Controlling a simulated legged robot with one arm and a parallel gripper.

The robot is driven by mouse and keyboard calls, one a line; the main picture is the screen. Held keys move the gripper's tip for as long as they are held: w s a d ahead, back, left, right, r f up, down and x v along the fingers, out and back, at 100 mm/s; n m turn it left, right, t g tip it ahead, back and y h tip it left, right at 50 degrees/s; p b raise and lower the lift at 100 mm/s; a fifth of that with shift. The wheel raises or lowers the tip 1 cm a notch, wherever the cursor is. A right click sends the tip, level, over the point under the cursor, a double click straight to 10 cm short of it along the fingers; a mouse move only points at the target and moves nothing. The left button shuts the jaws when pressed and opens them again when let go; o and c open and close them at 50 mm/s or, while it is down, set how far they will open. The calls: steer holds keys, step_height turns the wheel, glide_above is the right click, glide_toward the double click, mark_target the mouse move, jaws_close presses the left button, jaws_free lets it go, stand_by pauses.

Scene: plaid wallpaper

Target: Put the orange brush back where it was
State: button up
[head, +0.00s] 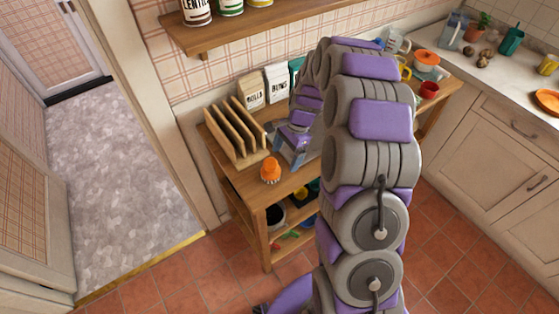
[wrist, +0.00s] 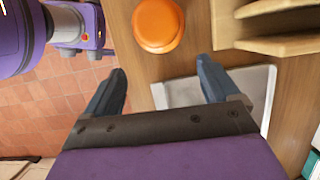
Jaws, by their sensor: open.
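The orange brush (head: 270,169) stands near the front edge of the wooden table (head: 238,180), in front of the slatted rack. In the wrist view the brush (wrist: 158,22) shows as a round orange shape at the top, beyond my fingertips. My gripper (wrist: 160,66) is open, its two blue fingers apart with nothing between them. In the head view my gripper (head: 287,150) is just to the right of the brush, low over the table. A pale tray (wrist: 262,82) lies under the right finger in the wrist view.
A wooden slatted rack (head: 234,132) stands to the left, with a white packet (head: 277,82) and other packets behind it. A red mug (head: 429,90) and an orange-lidded pot (head: 426,60) are on the right. Lower shelves hold several items. My arm hides the middle of the table.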

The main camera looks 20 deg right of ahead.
step_height(320, 180, up, 8)
steer(key=p, duration=0.1)
steer(key=s+a+r+n, duration=0.3)
steer(key=s+r+n, duration=0.2)
steer(key=s+r, duration=0.3)
steer(key=s+a+r+n+h, duration=0.1)
steer(key=s+n, duration=0.3)
steer(key=s, duration=0.9)
steer(key=s+a+r+n+h, duration=0.1)
steer(key=s+n, duration=0.4)
steer(key=s, duration=0.9)
steer(key=shift+s+r+g+h, duration=0.15)
steer(key=shift+r+g+h, duration=0.25)
steer(key=shift+r+h, duration=0.2)
steer(key=shift+d, duration=0.3)
steer(key=shift+a, duration=0.15)
